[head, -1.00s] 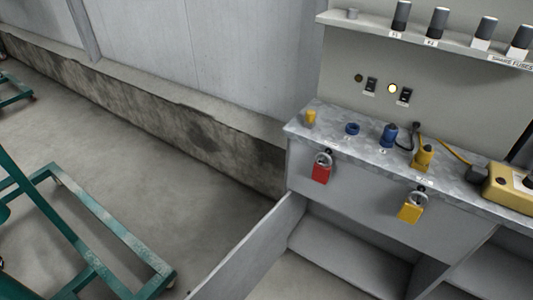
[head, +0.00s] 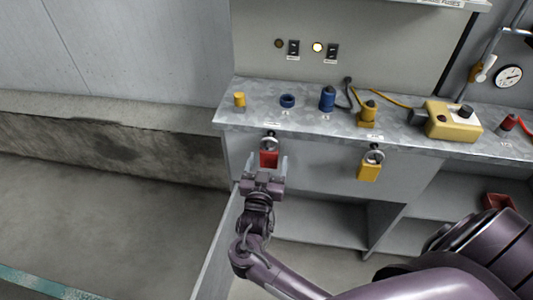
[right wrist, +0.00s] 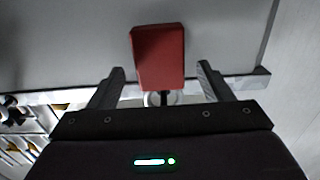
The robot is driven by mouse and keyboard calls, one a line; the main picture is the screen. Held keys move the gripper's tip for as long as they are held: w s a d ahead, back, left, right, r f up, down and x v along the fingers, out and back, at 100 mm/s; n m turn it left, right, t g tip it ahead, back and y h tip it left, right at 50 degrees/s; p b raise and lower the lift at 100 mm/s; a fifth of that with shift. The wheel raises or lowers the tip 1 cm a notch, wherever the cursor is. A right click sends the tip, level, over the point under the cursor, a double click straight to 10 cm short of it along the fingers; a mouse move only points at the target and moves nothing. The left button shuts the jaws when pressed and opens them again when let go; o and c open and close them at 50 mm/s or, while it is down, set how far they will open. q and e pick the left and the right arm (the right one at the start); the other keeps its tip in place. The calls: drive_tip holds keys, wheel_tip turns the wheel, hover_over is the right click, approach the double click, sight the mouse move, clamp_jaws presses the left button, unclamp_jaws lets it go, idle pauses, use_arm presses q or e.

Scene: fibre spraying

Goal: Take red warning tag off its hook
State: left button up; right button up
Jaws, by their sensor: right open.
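The red warning tag (head: 269,160), shaped like a padlock body with a grey shackle, hangs on the front face of the grey bench, below the top edge. My right gripper (head: 267,168) is open right at it, with one finger on each side. In the right wrist view the red tag (right wrist: 158,56) lies between and beyond the open fingers of the right gripper (right wrist: 160,72), with a visible gap to each. The hook (head: 270,134) shows above the tag; its exact contact with the shackle is too small to tell. My left gripper is not in view.
A yellow padlock (head: 369,170) hangs on the bench front to the right. Yellow and blue fittings, a cable and a yellow box (head: 452,121) stand on the bench top (head: 300,115). An open door panel (head: 214,262) stands below my right gripper. Floor at left is clear.

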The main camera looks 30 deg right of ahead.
drive_tip(key=x, duration=0.2)
drive_tip(key=shift+w+d, duration=0.15)
drive_tip(key=shift+w, duration=0.1)
drive_tip(key=c, duration=1.1)
drive_tip(key=shift+r, duration=0.1)
